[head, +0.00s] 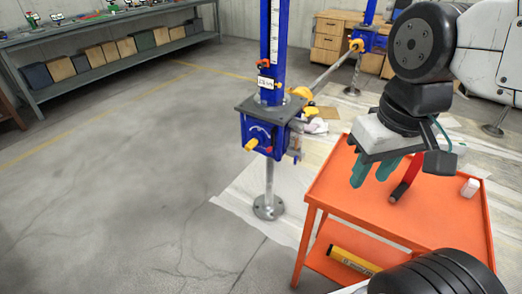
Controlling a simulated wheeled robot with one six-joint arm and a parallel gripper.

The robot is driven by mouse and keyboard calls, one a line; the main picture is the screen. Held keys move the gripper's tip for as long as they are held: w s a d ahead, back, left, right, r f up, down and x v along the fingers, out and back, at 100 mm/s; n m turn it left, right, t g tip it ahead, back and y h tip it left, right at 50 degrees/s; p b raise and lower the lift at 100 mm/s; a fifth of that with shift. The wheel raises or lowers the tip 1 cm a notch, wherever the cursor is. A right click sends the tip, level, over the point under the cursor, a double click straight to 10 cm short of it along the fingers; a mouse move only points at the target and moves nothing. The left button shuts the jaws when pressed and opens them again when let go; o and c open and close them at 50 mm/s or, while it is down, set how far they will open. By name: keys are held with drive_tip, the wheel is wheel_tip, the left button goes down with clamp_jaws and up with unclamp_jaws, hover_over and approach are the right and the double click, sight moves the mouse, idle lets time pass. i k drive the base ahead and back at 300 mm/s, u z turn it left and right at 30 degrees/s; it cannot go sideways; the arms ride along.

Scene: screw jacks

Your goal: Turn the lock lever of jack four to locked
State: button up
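A blue screw jack (275,45) stands on a steel post with a round foot, left of centre. Its white label (265,82) is too small to read, so I cannot tell if this is jack four. Its blue housing (257,132) carries a yellow knob (251,145) and a small red part (268,150) on the front. A yellow part (301,93) sticks out at its right. I cannot tell which is the lock lever, or its setting. My gripper (375,173) has two teal fingers, apart and pointing down over the cart, right of the jack, with nothing visible between them.
An orange cart (340,200) stands under my gripper, holding a red-and-black tool (406,178) and a small white block (469,188). A yellow level (353,261) lies on its lower shelf. Another blue jack (370,38) stands behind, joined by a rod (332,70). The left floor is clear.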

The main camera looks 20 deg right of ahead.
sight(273, 129)
drive_tip(key=u, duration=0.5)
drive_tip(key=k, duration=0.6)
drive_tip(key=u, duration=0.55)
drive_tip(key=i, duration=1.15)
drive_tip(key=z, duration=0.9)
